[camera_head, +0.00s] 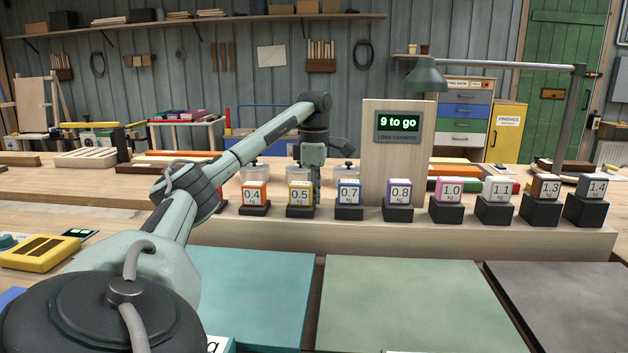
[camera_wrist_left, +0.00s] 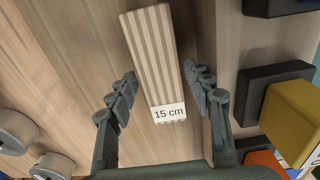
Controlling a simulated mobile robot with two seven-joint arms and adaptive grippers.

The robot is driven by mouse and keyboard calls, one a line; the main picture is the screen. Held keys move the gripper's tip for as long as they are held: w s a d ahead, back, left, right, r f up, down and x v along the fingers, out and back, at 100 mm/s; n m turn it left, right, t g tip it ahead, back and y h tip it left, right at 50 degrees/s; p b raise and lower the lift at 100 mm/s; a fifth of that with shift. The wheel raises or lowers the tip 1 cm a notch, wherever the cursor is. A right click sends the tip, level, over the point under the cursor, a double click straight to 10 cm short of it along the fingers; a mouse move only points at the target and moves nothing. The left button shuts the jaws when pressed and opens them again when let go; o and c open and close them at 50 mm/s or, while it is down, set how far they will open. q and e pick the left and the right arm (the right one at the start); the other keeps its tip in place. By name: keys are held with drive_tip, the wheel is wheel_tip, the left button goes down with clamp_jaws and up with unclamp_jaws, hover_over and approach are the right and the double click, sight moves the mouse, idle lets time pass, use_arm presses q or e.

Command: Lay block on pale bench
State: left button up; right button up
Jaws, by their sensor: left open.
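In the left wrist view, a striped pale-and-brown wooden block (camera_wrist_left: 150,45) with a white "15 cm" label lies on a wooden surface. My left gripper (camera_wrist_left: 162,73) is open, with one finger on each side of the block and gaps between. In the head view my left gripper (camera_head: 313,160) points down behind the row of numbered cubes; I cannot make out the block there. A pale wooden bench top (camera_head: 450,238) carries the cubes; I cannot tell whether it is the task's pale bench. My right gripper is not in view.
Several numbered cubes on dark stands, such as the 0.7 cube (camera_head: 349,191), line the ledge near the gripper. A sign post (camera_head: 378,150) reads "9 to go". Grey metal cylinders (camera_wrist_left: 14,130) stand nearby. Teal (camera_head: 255,285) and green (camera_head: 410,300) panels in front are mostly clear.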

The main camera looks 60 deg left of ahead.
use_arm(q)
wheel_tip(320, 180, up, 6)
drive_tip(key=shift+r, duration=1.45)
drive_tip(key=shift+o, duration=0.2)
drive_tip(key=shift+r, duration=0.55)
wheel_tip(320, 180, down, 6)
drive_tip(key=shift+s+d+r+t+h, duration=0.1)
drive_tip(key=shift+r+t+h, duration=0.05)
drive_tip(key=shift+t+h, duration=0.35)
drive_tip(key=shift+s+r+t+h, duration=0.1)
drive_tip(key=shift+t+h, duration=0.3)
drive_tip(key=shift+h, duration=0.2)
drive_tip(key=shift+s+a+f+t, duration=0.15)
drive_tip(key=shift+s+a+t, duration=0.2)
drive_tip(key=shift+t, duration=0.05)
drive_tip(key=shift+s+a+h, duration=0.25)
drive_tip(key=shift+s+h, duration=0.05)
drive_tip(key=shift+s+a+t, duration=0.3)
drive_tip(key=shift+s+t, duration=0.1)
drive_tip(key=shift+s+a+r, duration=0.15)
drive_tip(key=shift+s+r, duration=0.05)
drive_tip(key=shift+r, duration=0.05)
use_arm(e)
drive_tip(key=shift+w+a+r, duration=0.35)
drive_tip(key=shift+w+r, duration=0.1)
